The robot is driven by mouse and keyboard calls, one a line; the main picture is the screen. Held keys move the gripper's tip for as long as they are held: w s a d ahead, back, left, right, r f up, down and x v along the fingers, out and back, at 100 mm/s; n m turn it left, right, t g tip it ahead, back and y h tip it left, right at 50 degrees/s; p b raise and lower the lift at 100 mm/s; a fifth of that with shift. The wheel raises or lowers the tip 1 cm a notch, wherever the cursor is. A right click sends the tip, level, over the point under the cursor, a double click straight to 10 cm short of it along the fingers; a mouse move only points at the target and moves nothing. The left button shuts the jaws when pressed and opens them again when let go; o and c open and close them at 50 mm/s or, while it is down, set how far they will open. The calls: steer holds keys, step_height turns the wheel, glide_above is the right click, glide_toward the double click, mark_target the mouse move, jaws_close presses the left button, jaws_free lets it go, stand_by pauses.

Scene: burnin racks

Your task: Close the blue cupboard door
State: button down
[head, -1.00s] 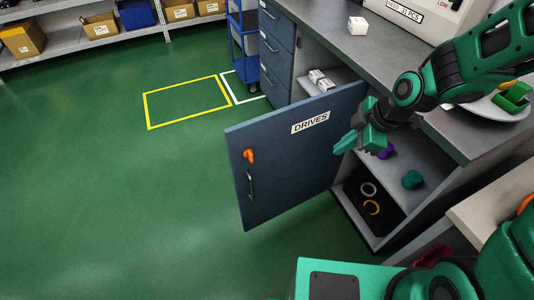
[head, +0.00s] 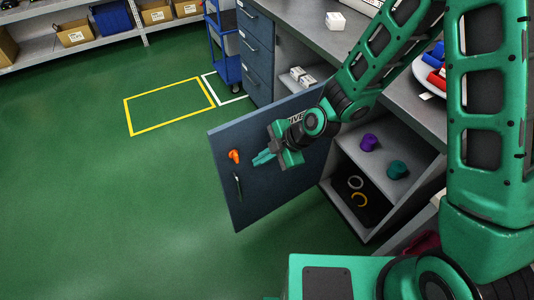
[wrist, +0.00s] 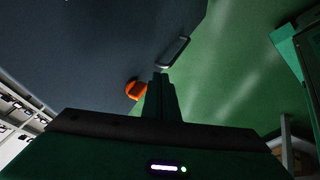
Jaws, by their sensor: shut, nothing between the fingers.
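The blue cupboard door (head: 252,192) stands wide open, swung out from the grey cupboard in the head view. It carries an orange knob (head: 234,156), a dark bar handle (head: 238,186) and a label partly hidden by my arm. My gripper (head: 262,159) is shut and empty, in front of the door face, right of the knob and handle. I cannot tell whether it touches the door. In the wrist view the shut fingers (wrist: 160,88) point toward the handle (wrist: 174,52), with the orange knob (wrist: 135,90) just left of them.
Inside the cupboard are a purple piece (head: 369,142), a teal piece (head: 397,169) and rings (head: 359,199). Small white boxes (head: 303,76) sit on its upper shelf. A blue trolley (head: 226,50) stands behind. The green floor (head: 100,210) left of the door is clear.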

mark_target(249, 154)
steer(key=shift+w+a+f, duration=0.35)
steer(key=shift+w+a, duration=0.25)
steer(key=shift+a, duration=0.05)
steer(key=shift+w+a+f, duration=0.35)
steer(key=shift+w+a, duration=0.25)
steer(key=shift+a, duration=0.1)
steer(key=shift+w+a+f, duration=0.35)
steer(key=shift+w+a, duration=0.25)
steer(key=shift+a, duration=0.05)
